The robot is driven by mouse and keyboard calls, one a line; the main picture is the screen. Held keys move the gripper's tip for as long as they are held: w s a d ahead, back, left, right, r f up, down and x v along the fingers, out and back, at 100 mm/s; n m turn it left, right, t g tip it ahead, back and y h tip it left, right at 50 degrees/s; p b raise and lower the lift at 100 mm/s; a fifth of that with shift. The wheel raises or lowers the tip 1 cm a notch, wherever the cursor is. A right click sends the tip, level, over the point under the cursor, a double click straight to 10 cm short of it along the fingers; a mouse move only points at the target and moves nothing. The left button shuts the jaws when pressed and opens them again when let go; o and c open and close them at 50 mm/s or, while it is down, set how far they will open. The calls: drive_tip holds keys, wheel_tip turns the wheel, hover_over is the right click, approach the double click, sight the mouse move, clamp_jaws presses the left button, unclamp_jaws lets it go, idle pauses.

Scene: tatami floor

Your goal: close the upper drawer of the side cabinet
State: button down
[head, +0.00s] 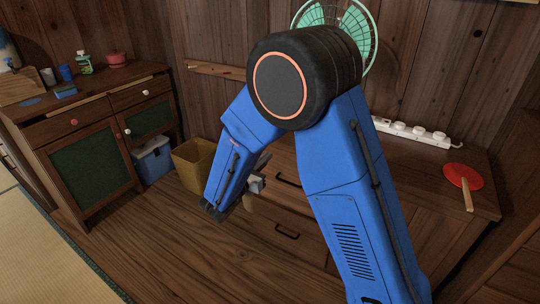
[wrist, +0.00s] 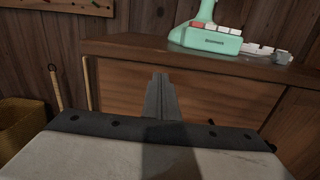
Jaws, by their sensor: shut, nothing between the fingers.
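The side cabinet (head: 455,192) is a low wooden cabinet behind my arm. Its upper drawer has a dark handle (head: 288,180), partly covered by my arm; I cannot tell how far this drawer stands out. A lower drawer (head: 268,226) with its own dark handle is below it. My gripper (head: 263,162) is shut and empty in front of the cabinet, left of the upper handle. In the wrist view the shut fingers (wrist: 160,85) point at the wooden front under the cabinet top (wrist: 130,48); contact cannot be told.
A mint fan (head: 364,38), a white power strip (head: 412,131) and a red round paddle (head: 463,176) are on the cabinet top. A yellow bin (head: 193,165) and blue box (head: 153,162) stand left. Another cabinet (head: 88,172) is further left. The front-left floor is clear.

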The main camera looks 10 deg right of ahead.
drive_tip(key=v, duration=1.4)
drive_tip(key=s+d+r+m+g, duration=0.2)
drive_tip(key=s+d+m+g, duration=0.15)
drive_tip(key=d, duration=0.45)
drive_tip(key=s+d+r+m+g, duration=0.15)
drive_tip(key=d+m+g, duration=0.3)
drive_tip(key=d, duration=0.45)
drive_tip(key=s+d+r+m+g, duration=0.1)
drive_tip(key=s+d+m+g, duration=0.25)
drive_tip(key=d, duration=0.45)
drive_tip(key=s+d+r+m+t+y, duration=0.1)
drive_tip(key=s+d+r+m+y, duration=0.1)
drive_tip(key=s+m+y, duration=0.3)
drive_tip(key=s+d+r+m+t+y, duration=0.1)
drive_tip(key=s+m+y, duration=0.5)
drive_tip(key=s+m, duration=0.6)
drive_tip(key=shift+s+d+r, duration=0.45)
drive_tip(key=shift+s+d, duration=0.35)
drive_tip(key=shift+d, duration=0.1)
